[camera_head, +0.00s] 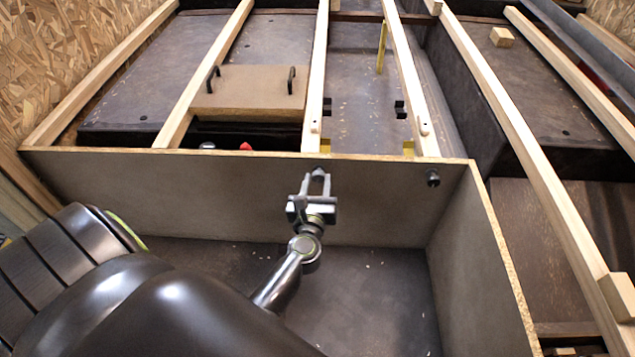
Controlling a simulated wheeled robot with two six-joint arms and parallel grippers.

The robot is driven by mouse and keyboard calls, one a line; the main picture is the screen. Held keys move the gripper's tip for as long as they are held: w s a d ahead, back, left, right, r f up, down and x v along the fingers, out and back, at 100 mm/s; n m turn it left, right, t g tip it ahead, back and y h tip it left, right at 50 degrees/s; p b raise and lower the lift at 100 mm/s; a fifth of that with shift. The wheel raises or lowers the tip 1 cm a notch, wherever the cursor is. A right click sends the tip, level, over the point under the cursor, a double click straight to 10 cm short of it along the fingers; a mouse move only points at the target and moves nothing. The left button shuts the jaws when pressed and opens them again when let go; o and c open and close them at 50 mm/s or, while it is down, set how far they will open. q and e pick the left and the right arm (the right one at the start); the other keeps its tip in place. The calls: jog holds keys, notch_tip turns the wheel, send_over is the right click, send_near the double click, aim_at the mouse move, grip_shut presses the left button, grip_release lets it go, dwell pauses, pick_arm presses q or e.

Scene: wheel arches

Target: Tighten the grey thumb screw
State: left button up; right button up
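A small dark grey thumb screw (318,173) sits on the upper part of the grey front panel (200,195), left of a second, black-looking knob (433,178) on the same panel. My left gripper (317,178) points up at the panel, with its two fingers apart and the grey screw showing between their tips. Whether the fingers touch the screw or stand just around it I cannot tell. The fingers partly cover the screw. My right gripper is not in view.
Pale wooden battens (317,70) run away behind the panel's top edge. A brown lid with two black handles (250,92) lies among them. A side panel (475,260) closes the bay on the right.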

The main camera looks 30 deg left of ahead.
pick_arm(q)
jog(key=c, duration=0.5)
jog(key=shift+c, duration=0.2)
